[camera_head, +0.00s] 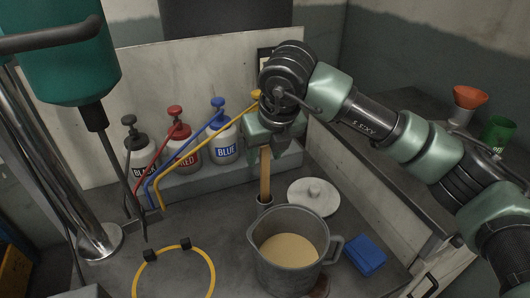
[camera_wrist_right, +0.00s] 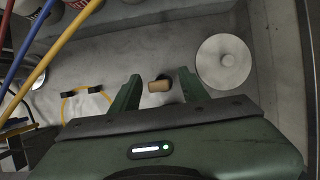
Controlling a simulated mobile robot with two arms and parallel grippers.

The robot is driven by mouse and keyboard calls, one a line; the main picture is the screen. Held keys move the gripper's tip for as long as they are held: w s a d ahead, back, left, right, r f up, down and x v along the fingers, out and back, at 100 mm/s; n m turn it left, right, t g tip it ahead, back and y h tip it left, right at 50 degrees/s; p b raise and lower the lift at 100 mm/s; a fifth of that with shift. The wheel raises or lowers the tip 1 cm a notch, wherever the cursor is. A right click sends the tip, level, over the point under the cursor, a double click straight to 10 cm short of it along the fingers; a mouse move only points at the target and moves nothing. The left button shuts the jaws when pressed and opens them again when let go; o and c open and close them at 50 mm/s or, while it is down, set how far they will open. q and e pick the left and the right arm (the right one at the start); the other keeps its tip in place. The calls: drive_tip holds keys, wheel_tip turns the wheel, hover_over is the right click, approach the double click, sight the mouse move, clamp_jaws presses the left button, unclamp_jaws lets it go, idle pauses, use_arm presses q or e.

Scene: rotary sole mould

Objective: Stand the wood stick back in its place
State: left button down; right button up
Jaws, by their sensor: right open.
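The wood stick (camera_head: 265,172) stands upright with its lower end in a small grey holder (camera_head: 265,203) on the bench, behind the metal pot. My right gripper (camera_head: 275,140) is above it, pointing down, and hides the stick's top in the head view. In the right wrist view the stick's end (camera_wrist_right: 158,86) shows between the two spread fingers of the right gripper (camera_wrist_right: 159,76), with gaps on both sides. My left gripper is not in view.
A pot (camera_head: 288,262) of beige liquid stands in front of the holder. A round white lid (camera_head: 313,195) and a blue block (camera_head: 365,255) lie to the right. Pump bottles (camera_head: 185,150) stand behind left. A yellow ring (camera_head: 212,268) lies at front left.

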drive_tip(key=shift+r, duration=0.1)
drive_tip(key=b+v, duration=0.1)
drive_tip(key=v, duration=0.5)
drive_tip(key=shift+r+b, duration=0.15)
drive_tip(key=shift+b, duration=0.2)
drive_tip(key=shift+s+d+r, duration=0.15)
drive_tip(key=shift+s+r, duration=0.15)
drive_tip(key=shift+r, duration=0.3)
